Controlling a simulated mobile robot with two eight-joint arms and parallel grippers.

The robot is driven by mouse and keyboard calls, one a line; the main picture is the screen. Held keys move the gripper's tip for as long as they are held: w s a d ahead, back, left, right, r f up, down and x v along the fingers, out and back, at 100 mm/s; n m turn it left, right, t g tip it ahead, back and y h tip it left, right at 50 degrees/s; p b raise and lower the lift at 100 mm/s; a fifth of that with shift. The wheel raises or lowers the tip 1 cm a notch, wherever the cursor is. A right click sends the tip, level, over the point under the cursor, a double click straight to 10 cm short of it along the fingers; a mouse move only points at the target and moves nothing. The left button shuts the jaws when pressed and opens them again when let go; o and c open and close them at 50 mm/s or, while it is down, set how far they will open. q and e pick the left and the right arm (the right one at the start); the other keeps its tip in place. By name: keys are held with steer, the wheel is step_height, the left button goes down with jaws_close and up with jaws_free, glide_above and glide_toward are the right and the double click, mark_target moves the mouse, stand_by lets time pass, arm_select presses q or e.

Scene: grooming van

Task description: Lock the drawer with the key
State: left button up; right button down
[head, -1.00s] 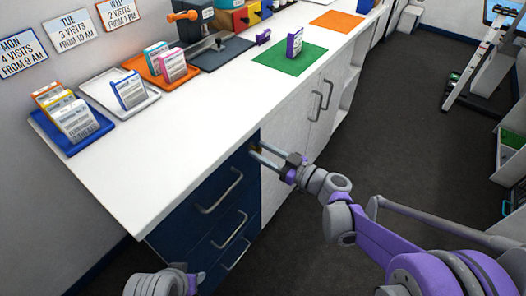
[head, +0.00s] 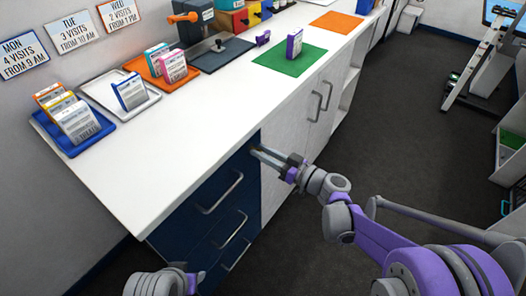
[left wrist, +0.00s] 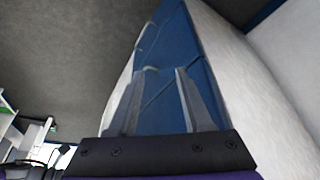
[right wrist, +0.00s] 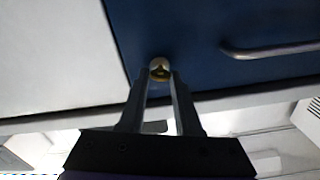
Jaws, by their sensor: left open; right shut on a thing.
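The dark blue drawer unit (head: 190,225) stands at the left end of the counter, its drawers pushed in. Its top drawer (head: 222,185) also fills much of the right wrist view (right wrist: 200,30). My right gripper (head: 258,153) is at that drawer's upper right corner, shut on a small brass piece, apparently the key (right wrist: 159,72), at the lock. The fingertips hide most of it, and I cannot tell key from lock clearly. In the left wrist view, my left gripper (left wrist: 160,72) is open and empty, with blue drawer fronts beyond its fingers.
The white counter (head: 190,140) carries trays of boxes (head: 105,122), a green mat (head: 285,62) and an orange mat (head: 338,20). White cupboard doors (head: 290,150) with handles adjoin the drawers. The dark floor (head: 400,130) at right is open.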

steer(key=shift+w+d+f+m+p, duration=0.1)
steer(key=shift+m+p, duration=0.1)
steer(key=shift+m, duration=3.5)
steer(key=shift+f+m+p, duration=0.1)
steer(key=shift+m+p, duration=0.1)
steer(key=shift+m, duration=3.5)
steer(key=c, duration=0.6)
jaws_free()
